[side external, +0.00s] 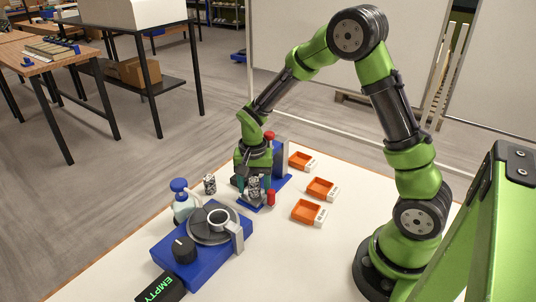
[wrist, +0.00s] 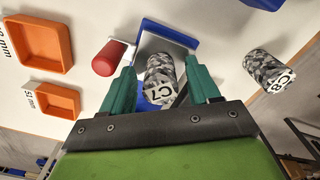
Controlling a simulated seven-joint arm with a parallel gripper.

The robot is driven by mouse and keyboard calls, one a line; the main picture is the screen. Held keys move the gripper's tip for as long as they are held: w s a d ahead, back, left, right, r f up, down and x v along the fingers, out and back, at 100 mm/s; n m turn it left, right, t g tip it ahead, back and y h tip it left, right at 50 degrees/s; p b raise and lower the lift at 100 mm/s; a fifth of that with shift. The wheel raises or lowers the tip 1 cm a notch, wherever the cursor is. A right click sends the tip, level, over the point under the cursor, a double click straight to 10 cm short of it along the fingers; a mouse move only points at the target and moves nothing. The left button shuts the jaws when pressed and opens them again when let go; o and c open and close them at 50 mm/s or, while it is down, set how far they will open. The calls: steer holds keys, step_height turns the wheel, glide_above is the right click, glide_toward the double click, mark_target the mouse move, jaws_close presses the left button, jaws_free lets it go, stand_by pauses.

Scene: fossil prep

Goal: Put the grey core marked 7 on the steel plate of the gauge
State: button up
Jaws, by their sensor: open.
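The grey speckled core marked C7 (wrist: 160,78) is between my gripper's green fingers (wrist: 160,66) in the wrist view, its marked end facing the camera. My gripper is open, with a gap beside the core. In the side view my gripper (side external: 253,183) is low over a blue stand (side external: 282,160), with the core (side external: 254,190) between its fingers. A blue device (side external: 170,251) with a round grey plate (side external: 202,236), a ring and a knob stands at front left; its display (side external: 160,290) reads EMPTY. I cannot tell which blue unit is the gauge.
A red cylinder (wrist: 109,58) is close to my fingers. A blue-capped bottle (side external: 184,205) stands behind the device. Several orange trays (side external: 307,211) lie to the right.

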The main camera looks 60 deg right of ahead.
mark_target(254, 180)
step_height(254, 180, up, 12)
steer(key=s+a+r+n+t+y, duration=0.1)
steer(key=s+a+r+n+t, duration=0.2)
steer(key=s+r, duration=0.2)
steer(key=s+a+r+n+t+y, duration=0.1)
steer(key=s+r+n+t, duration=0.3)
steer(key=s, duration=0.6)
steer(key=shift+s+a+r+n, duration=0.25)
steer(key=shift+a+r+n, duration=0.1)
steer(key=shift+a, duration=0.55)
